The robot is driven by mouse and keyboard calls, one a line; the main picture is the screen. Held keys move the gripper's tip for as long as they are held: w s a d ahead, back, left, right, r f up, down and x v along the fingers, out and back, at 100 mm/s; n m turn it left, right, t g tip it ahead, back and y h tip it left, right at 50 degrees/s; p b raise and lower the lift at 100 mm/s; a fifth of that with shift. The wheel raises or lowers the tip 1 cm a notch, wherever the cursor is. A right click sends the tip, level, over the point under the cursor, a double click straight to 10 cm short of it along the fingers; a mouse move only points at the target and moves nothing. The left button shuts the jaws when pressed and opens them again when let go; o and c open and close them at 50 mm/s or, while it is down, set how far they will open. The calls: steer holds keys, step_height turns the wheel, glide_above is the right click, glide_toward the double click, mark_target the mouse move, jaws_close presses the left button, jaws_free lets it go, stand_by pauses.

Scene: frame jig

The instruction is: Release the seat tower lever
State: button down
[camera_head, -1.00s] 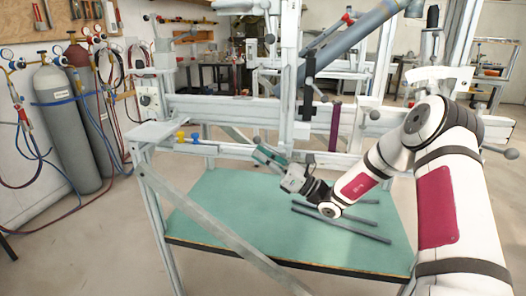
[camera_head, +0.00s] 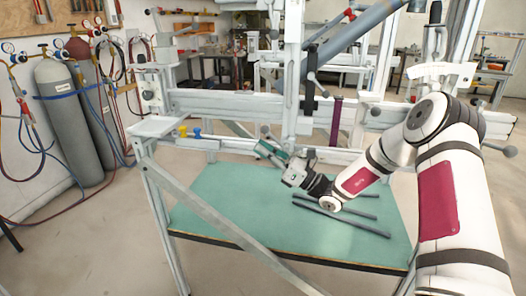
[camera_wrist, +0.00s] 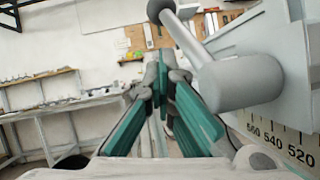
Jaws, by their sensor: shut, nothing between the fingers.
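My gripper (camera_wrist: 160,78) has teal fingers, and they are together with nothing between them.
A numbered scale (camera_wrist: 285,142) runs along the jig beam at the right. The upright tower (camera_head: 293,75) stands above my gripper. A green shelf (camera_head: 225,205) with several dark tubes lies below. Gas cylinders (camera_head: 65,120) stand at the left.

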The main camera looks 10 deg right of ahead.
steer(key=s+d+f, duration=0.3)
steer(key=s+f, duration=0.1)
steer(key=f, duration=0.8)
steer(key=shift+d+b, duration=0.15)
steer(key=shift+b, duration=0.2)
